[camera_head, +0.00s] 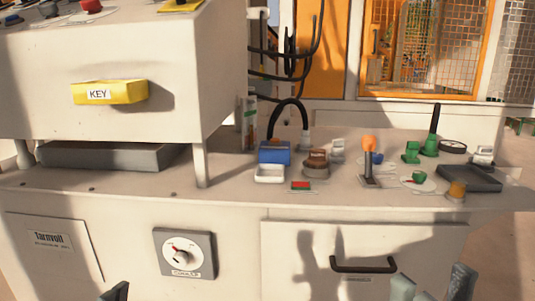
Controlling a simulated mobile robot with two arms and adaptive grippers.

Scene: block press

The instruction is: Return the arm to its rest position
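My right gripper (433,287) shows at the bottom edge, right of centre, in front of the cabinet. Its grey-green fingertips stand apart with a gap between them, and nothing shows in the gap. The rest of that arm is below the picture. A dark tip (116,291) at the bottom edge on the left appears to be part of my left gripper. Too little of it shows to tell whether it is open or shut. Neither gripper is seen touching anything.
A pale console (230,188) carries a blue box (274,152), an orange-topped lever (369,160), green knobs and a dark tray (468,178). Its front has a dial (185,254) and a dark handle (363,265). A raised housing (190,60) bears a yellow KEY block (110,92).

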